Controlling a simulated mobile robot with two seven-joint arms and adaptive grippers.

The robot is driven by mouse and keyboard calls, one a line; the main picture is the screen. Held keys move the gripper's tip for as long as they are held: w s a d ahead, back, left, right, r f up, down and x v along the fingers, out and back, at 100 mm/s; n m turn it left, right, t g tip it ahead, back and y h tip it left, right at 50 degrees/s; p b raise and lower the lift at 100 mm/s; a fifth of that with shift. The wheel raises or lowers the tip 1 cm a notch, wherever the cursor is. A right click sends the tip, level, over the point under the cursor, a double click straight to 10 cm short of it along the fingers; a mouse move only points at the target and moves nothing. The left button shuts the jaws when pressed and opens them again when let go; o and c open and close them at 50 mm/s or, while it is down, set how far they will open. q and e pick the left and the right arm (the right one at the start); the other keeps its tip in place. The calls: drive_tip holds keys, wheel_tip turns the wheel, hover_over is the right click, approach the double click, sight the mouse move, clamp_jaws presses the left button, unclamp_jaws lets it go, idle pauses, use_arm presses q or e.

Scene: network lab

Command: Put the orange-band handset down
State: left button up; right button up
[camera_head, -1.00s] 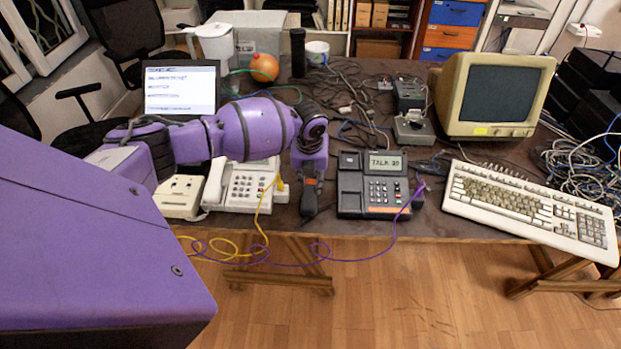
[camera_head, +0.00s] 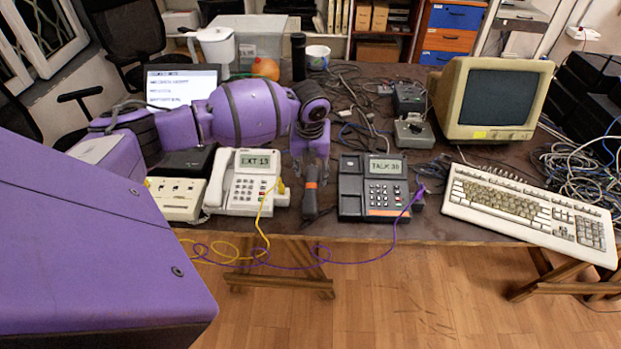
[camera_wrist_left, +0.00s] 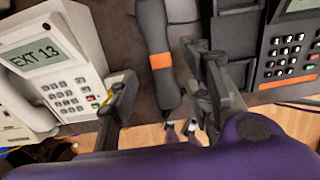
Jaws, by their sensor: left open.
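The dark handset with the orange band (camera_head: 310,197) lies on the table between the white phone (camera_head: 243,187) and the dark phone (camera_head: 374,190). It also shows in the left wrist view (camera_wrist_left: 157,35), with its orange band facing up. The dark phone reads "TALK 30", and the cradle on its left side looks empty. My left gripper (camera_head: 311,172) is open above the handset. In the left wrist view its fingers (camera_wrist_left: 163,90) stand apart on either side of the handset, with gaps. My right gripper is not in view.
A yellow cord (camera_head: 259,222) and a purple cord (camera_head: 394,232) hang over the table's front edge. A cream keyboard (camera_head: 530,207) and an old monitor (camera_head: 495,95) stand to the right. A beige box (camera_head: 176,199) sits left of the white phone.

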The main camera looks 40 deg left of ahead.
sight(311, 191)
use_arm(q)
drive_tip(key=r, duration=0.3)
drive_tip(key=s+r, duration=0.1)
drive_tip(key=r, duration=0.1)
drive_tip(key=shift+d+r, duration=0.2)
drive_tip(key=shift+d, duration=0.1)
idle(0.8)
